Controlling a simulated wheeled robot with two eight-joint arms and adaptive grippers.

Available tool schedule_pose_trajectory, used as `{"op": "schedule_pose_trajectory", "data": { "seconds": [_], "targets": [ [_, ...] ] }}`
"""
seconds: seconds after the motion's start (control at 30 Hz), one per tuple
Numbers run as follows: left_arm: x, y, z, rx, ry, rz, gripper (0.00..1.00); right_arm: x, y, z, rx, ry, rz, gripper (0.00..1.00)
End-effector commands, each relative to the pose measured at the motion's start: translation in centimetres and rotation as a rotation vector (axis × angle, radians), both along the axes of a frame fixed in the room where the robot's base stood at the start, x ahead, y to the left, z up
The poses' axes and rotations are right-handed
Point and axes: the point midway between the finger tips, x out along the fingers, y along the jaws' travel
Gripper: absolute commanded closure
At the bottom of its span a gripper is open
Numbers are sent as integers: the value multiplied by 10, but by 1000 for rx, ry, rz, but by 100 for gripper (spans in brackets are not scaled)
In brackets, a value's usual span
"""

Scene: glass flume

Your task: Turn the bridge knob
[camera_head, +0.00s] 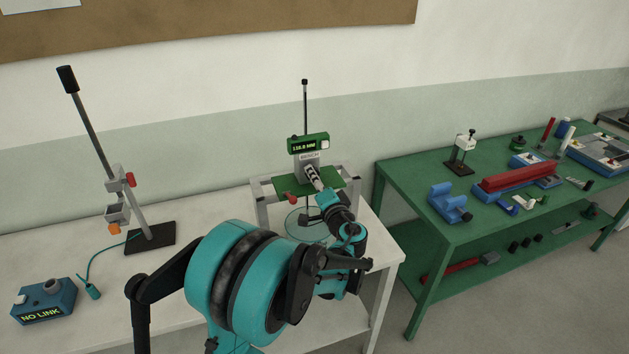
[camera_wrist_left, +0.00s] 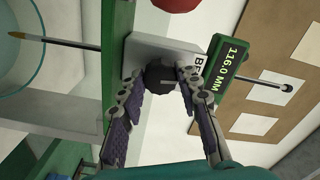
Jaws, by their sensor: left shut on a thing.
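The bridge knob (camera_wrist_left: 158,72) is a dark round knob on the face of the grey block (camera_wrist_left: 140,48) in the left wrist view. My left gripper (camera_wrist_left: 162,84) is shut on it, with one finger at each side. In the head view the left gripper (camera_head: 314,180) reaches the front of the block and hides the knob. The bridge is a green plate (camera_head: 335,184) on grey legs. A green display (camera_wrist_left: 228,70) above the block reads about 116.0 MM in the wrist view. A thin rod (camera_head: 305,100) rises behind it. My right gripper is not in view.
A red knob (camera_head: 290,197) sits at the bridge's front, left of my gripper. A glass dish (camera_head: 297,226) is under the bridge. A stand with a tilted rod (camera_head: 95,125) and a blue NO LINK box (camera_head: 45,300) are left. A green table (camera_head: 400,178) with tools is right.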

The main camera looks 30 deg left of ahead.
Motion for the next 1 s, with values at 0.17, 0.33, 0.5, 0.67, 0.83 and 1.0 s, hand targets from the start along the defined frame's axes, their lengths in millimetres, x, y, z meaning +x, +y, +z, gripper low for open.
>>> {"op": "schedule_pose_trajectory", "data": {
  "seconds": [0.17, 0.33, 0.5, 0.67, 0.83, 1.0],
  "targets": [
    [0, 0, 0, 16, 20, 0, 96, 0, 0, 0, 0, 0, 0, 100],
    [0, 0, 0, 14, 18, 0, 96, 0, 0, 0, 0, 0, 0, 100],
    [0, 0, 0, 14, 17, 0, 46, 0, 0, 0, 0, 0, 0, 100],
    [0, 0, 0, 14, 17, 0, 46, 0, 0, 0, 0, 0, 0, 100],
    [-5, -8, 0, 14, 17, -2, 46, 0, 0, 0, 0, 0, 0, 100],
    [-25, -32, 0, 14, 17, -6, 46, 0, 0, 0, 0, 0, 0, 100]
  ]
}}
